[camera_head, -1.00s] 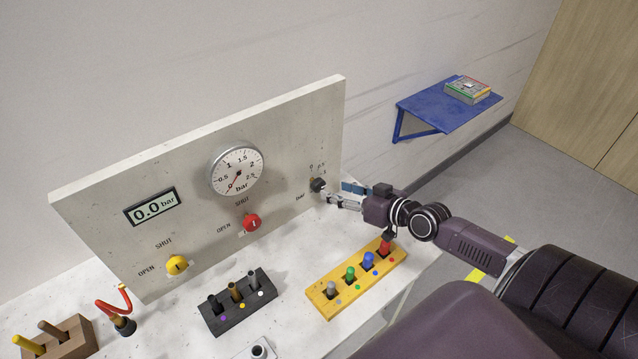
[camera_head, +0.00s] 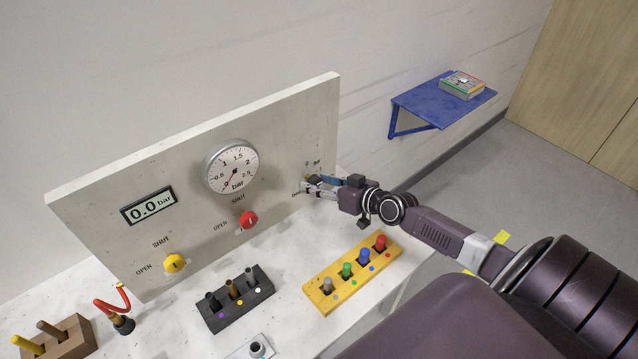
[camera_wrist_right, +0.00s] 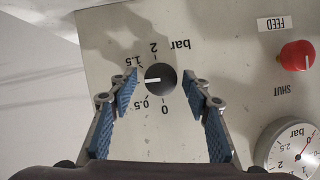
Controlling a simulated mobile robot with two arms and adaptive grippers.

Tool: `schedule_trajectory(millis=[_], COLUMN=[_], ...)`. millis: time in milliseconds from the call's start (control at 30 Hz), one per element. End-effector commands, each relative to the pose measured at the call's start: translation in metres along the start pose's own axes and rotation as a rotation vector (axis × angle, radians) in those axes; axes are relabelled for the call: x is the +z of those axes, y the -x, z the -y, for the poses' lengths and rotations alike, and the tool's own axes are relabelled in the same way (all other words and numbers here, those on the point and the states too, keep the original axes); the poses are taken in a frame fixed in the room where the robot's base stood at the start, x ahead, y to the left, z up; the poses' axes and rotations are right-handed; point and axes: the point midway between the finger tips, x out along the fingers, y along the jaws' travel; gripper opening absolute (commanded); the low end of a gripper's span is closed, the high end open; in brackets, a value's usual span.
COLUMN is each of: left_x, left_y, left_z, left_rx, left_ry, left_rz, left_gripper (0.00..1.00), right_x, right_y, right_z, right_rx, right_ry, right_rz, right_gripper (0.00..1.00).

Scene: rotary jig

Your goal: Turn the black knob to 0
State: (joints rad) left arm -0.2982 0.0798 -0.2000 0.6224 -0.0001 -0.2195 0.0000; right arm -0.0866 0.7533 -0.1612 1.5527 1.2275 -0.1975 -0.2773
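The black knob (camera_wrist_right: 160,79) shows in the right wrist view on the pale panel. Its white mark points left, between the 0.5 and 1.5 labels; the 0 label is below the knob in that view. My right gripper (camera_wrist_right: 163,82) is open, with one blue-padded finger on each side of the knob. Gaps show between the fingertips and the knob. In the head view my right gripper (camera_head: 308,188) is at the panel's right end and hides the knob. My left gripper is not in view.
The panel (camera_head: 95,225) also carries a gauge (camera_head: 232,166), a 0.0 bar display (camera_head: 148,206), a red knob (camera_head: 249,219) and a yellow knob (camera_head: 174,263). A yellow rack (camera_head: 318,301) with coloured pegs and a black rack (camera_head: 220,321) stand on the table.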

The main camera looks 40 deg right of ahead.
Motion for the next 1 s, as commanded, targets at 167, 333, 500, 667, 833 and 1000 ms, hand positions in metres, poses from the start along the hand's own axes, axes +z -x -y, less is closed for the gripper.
schedule_trajectory(millis=[167,333,500,667,833,1000], left_x=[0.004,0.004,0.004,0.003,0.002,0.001], left_y=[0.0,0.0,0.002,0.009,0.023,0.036], left_z=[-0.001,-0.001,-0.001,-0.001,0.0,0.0], left_rx=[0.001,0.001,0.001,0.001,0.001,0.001], left_ry=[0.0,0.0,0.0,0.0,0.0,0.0], left_rz=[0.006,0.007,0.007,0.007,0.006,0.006], left_gripper=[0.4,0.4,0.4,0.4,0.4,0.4], right_x=[0.0,0.0,-0.001,-0.002,-0.003,-0.002], right_y=[0.0,0.0,0.001,0.001,0.002,0.002], right_z=[0.0,0.0,0.0,0.002,0.003,0.005], right_rx=[0.0,0.0,0.003,0.018,0.05,0.1], right_ry=[0.0,0.0,0.006,0.04,0.115,0.231], right_rz=[0.0,0.0,0.0,0.001,0.004,0.01], right_gripper=[0.22,0.06,0.06,0.06,0.06,0.06])
